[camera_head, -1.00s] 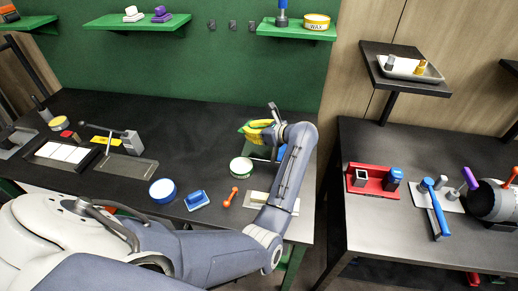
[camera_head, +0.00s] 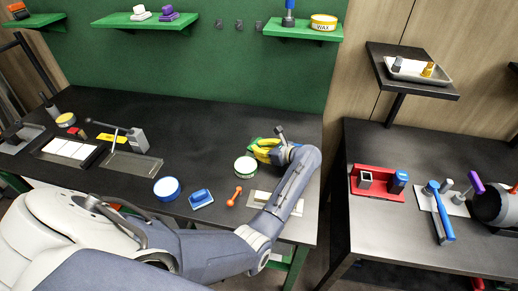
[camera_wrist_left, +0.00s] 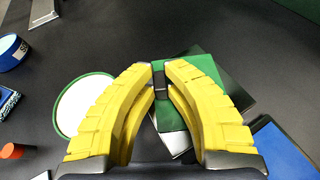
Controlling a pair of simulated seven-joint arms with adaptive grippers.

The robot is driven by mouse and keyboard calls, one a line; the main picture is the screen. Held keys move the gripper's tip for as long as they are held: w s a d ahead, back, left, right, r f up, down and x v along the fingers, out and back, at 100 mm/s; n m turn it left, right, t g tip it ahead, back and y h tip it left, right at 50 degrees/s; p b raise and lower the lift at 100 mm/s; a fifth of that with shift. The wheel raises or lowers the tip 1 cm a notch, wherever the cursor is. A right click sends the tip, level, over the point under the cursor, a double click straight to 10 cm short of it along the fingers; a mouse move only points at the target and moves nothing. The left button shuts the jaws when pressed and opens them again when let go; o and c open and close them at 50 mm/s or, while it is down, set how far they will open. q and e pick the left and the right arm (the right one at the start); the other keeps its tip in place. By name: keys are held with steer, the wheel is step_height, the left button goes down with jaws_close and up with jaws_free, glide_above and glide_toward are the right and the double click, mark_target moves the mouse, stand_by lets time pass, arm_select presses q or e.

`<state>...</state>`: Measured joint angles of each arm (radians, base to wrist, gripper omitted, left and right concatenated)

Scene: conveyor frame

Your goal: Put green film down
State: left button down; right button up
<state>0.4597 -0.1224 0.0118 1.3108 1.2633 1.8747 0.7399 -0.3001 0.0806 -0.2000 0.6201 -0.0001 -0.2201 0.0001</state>
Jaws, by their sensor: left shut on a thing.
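My left gripper (camera_head: 258,148), with yellow fingers, is low over the right part of the dark table in the head view. A dark sheet and a pale edge show under or beside the film. I cannot tell whether the film touches what lies below. In the head view the fingers and arm mostly hide it. My right gripper is not in view.
A round white tin with a green rim (camera_wrist_left: 84,105) stands left of the fingers, and a blue flat object (camera_wrist_left: 280,150) lies to the right. A blue tin (camera_head: 166,188), a blue brush (camera_head: 201,199) and an orange tool (camera_head: 234,196) lie nearer. The table's back middle is clear.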

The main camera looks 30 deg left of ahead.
arm_select(q)
steer(key=shift+f, duration=0.1)
steer(key=c, duration=1.5)
jaws_free()
steer(key=shift+o, duration=0.2)
steer(key=shift+v, duration=2.05)
